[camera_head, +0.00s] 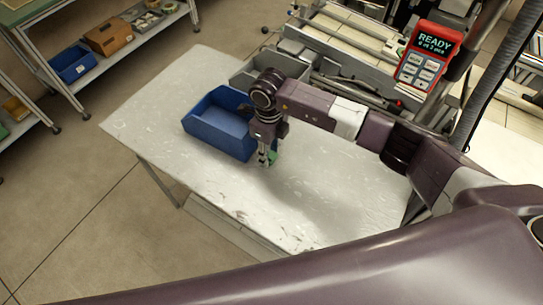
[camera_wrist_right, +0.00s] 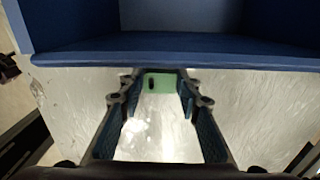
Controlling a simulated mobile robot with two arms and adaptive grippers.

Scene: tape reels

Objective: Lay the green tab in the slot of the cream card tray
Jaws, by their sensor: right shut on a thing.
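My right gripper (camera_head: 267,158) is over the white table, beside the front right corner of the blue bin. It is shut on the green tab (camera_head: 274,154), which is mostly hidden by the fingers in the head view. In the right wrist view, the green tab (camera_wrist_right: 159,83) sits between the fingertips of my right gripper (camera_wrist_right: 160,84), with a small dark mark on its left part. The blue bin's front edge lies just beyond it there. I cannot make out a cream card tray or its slot in either view. My left gripper is not in view.
The blue bin (camera_head: 208,137) stands on the white table (camera_head: 160,115). A grey bin (camera_head: 242,76) is behind it, by a conveyor machine. A red handheld panel (camera_head: 425,58) reads READY. Shelves with bins stand at the upper left. The table's left and front parts are clear.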

